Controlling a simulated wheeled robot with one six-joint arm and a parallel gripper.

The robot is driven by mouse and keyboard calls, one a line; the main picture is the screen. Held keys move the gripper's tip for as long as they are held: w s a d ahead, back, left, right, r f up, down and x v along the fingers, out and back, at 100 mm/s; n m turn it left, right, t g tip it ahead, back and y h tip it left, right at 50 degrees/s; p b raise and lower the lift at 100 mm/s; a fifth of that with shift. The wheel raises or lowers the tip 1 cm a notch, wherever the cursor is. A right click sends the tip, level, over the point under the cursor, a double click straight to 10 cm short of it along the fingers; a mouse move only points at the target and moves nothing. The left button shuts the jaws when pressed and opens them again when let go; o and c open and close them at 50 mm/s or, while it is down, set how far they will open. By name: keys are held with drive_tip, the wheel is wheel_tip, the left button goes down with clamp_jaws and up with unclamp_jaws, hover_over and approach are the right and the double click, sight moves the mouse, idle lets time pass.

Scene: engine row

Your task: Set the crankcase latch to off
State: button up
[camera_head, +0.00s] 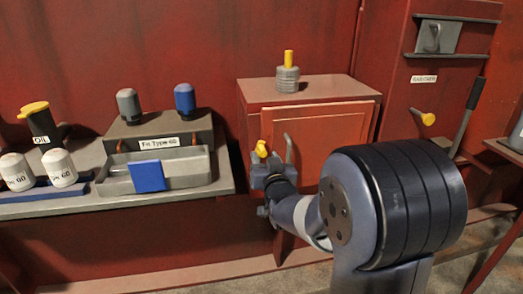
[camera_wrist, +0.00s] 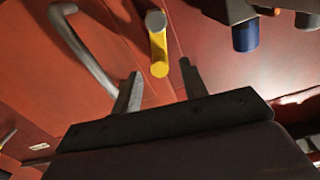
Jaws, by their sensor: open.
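A short latch with a yellow end (camera_head: 261,148) is on the front of the red box, by the left edge of its door (camera_head: 325,135). In the wrist view the latch (camera_wrist: 158,52) is a grey and yellow bar between and just beyond my fingertips. My gripper (camera_wrist: 160,80) is open and empty, pointing at the box front. In the head view my gripper (camera_head: 264,168) is right at the latch, partly hidden by my own wrist. I cannot tell whether a finger touches the latch. The latch's marking is not visible.
A grey bent door handle (camera_wrist: 85,55) is close beside my gripper. A yellow-topped grey cap (camera_head: 287,75) stands on the box. Left is a bench with a grey tray (camera_head: 188,168) and filters. Right, a cabinet bears another yellow knob (camera_head: 428,118) and a black-gripped lever (camera_head: 468,110).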

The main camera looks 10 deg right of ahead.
sight(260, 149)
drive_tip(key=shift+w, duration=2.4)
drive_tip(key=shift+c, duration=0.3)
clamp_jaws()
drive_tip(key=shift+a+f+b, duration=0.1)
drive_tip(key=shift+b, duration=0.3)
drive_tip(key=shift+a+n+b, duration=0.25)
drive_tip(key=shift+n+b, duration=0.55)
drive_tip(key=shift+b, duration=0.1)
drive_tip(key=c, duration=0.8)
unclamp_jaws()
drive_tip(key=shift+a+r+n+b, duration=0.15)
drive_tip(key=shift+n+b, duration=0.15)
drive_tip(key=shift+n, duration=0.2)
drive_tip(key=shift+a+r+n+b, duration=0.15)
drive_tip(key=shift+n+b, duration=0.15)
drive_tip(key=shift+n, duration=0.2)
drive_tip(key=o, duration=0.9)
drive_tip(key=shift+f, duration=0.1)
drive_tip(key=shift+c, duration=0.2)
